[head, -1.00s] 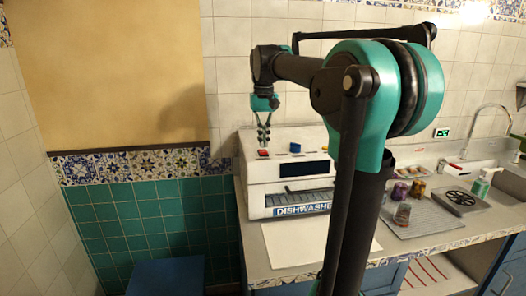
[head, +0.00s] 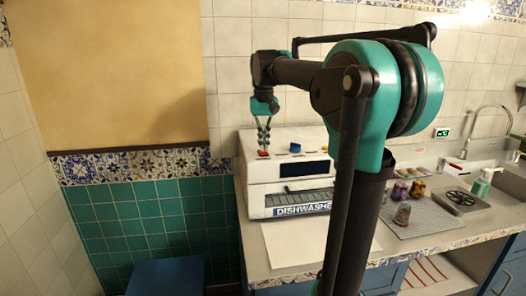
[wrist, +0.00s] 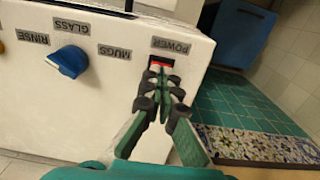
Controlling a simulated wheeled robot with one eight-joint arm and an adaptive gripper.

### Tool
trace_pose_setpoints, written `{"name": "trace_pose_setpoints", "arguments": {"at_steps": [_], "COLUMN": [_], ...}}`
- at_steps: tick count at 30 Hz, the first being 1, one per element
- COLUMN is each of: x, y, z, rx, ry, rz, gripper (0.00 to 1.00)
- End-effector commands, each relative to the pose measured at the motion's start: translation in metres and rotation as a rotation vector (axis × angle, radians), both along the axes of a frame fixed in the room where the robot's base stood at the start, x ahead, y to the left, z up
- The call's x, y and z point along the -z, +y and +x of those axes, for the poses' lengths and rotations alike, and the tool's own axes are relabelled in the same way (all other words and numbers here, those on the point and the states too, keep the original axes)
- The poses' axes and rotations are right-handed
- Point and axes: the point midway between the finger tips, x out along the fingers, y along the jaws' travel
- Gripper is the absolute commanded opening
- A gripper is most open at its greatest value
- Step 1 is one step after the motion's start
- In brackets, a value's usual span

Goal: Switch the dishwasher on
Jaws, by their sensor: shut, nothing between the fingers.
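The white dishwasher (head: 262,172) stands on the counter, with its name on the front. Its red power button (wrist: 160,62) is on the top panel beside the POWER label (wrist: 171,46); it also shows in the head view (head: 263,154). My gripper (head: 263,149) points down from above, fingers shut and empty. In the wrist view the fingertips (wrist: 157,75) are right at the button and partly cover it. I cannot tell whether they touch or press it. The blue dial (wrist: 68,61) sits beside it, among the MUGS, GLASS and RINSE labels.
Several cups (head: 402,213) stand on a drying mat (head: 430,222) to the right, near the sink and a soap bottle (head: 482,184). A white sheet (head: 290,245) lies in front of the dishwasher. A tiled wall stands behind.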

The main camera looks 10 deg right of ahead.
Motion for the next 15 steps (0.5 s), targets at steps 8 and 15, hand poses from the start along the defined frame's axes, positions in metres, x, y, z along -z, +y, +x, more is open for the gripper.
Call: {"name": "trace_pose_setpoints", "arguments": {"at_steps": [8,15], "x": [0.0040,0.0072], "y": [0.0000,0.0000], "z": [0.0000,0.0000], "rx": [0.000,0.000], "ry": [0.000,0.000], "rz": [0.000,0.000], "gripper": [0.00,0.00]}}
